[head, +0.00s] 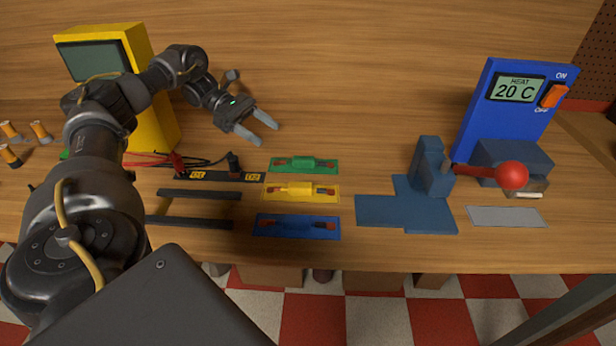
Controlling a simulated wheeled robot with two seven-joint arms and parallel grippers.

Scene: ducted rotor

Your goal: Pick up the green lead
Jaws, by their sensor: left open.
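The green lead (308,163) lies on a green mat (276,169) near the middle of the bench, with a reddish end showing at each side. My left gripper (262,132) is open and empty, above and to the left of the green lead and apart from it. Its two pale fingers point toward the lower right. My right gripper does not show.
A yellow lead (300,189) and a blue lead (296,225) lie on mats below the green one. A yellow meter (150,110) stands left. A blue heater unit (500,130) and a red-knobbed lever (512,175) stand right. The bench behind the green lead is clear.

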